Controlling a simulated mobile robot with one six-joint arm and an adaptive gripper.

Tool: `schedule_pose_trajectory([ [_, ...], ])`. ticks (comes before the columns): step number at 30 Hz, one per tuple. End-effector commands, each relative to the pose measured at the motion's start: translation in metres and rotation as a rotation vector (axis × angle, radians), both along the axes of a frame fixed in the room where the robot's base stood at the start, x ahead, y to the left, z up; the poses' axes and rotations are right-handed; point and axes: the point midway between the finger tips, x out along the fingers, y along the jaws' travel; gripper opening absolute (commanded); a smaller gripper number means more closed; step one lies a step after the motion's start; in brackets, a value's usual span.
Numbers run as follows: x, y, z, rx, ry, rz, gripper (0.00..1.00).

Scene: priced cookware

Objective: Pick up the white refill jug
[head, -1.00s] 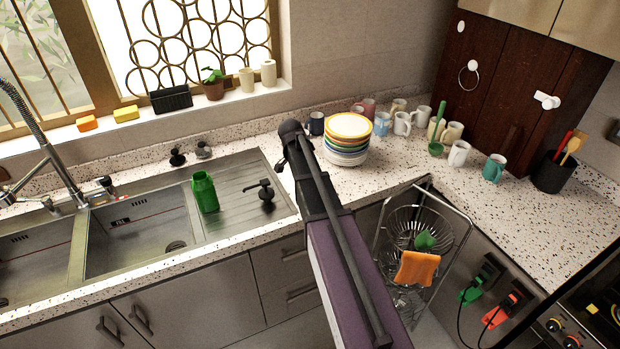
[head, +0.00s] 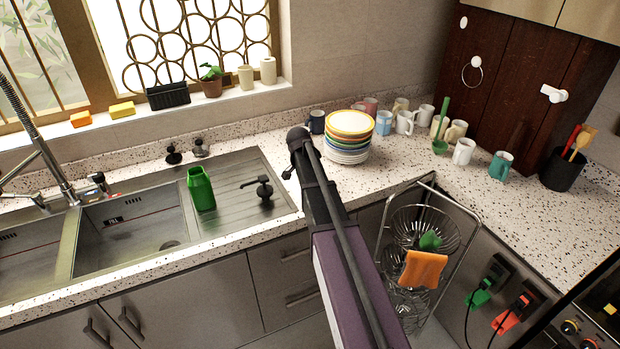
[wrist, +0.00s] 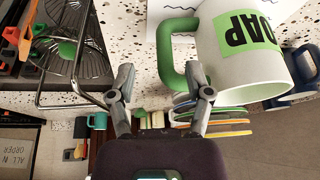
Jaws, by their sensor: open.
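The white refill jug (wrist: 258,68) fills the upper right of the wrist view, close to the camera. My gripper (wrist: 161,80) is open, with one finger on each side in the wrist view. The handle's lower part shows between the fingertips, by the right finger; I cannot tell whether they touch. I cannot make out the white jug or my fingers in the head view, where my arm blocks part of the counter.
A stack of coloured plates (head: 347,150) stands right of my arm, with several mugs behind it. A green bottle (head: 201,188) stands on the sink drainer at left. A wire rack (head: 425,238) is at the lower right.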

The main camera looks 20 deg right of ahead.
Motion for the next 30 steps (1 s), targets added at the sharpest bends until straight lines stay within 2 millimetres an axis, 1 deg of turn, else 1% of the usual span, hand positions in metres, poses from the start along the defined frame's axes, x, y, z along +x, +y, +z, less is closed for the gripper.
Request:
schedule_pose_trajectory([
  [2,0.001,-0.001,-0.003,0.000,0.000,0.000,0.65],
  [17,0.001,-0.002,-0.005,0.000,0.000,0.000,0.65],
  [23,0.004,-0.006,-0.016,0.000,0.000,-0.001,0.65],
  [30,0.011,-0.014,-0.034,0.000,0.001,-0.001,0.65],
])
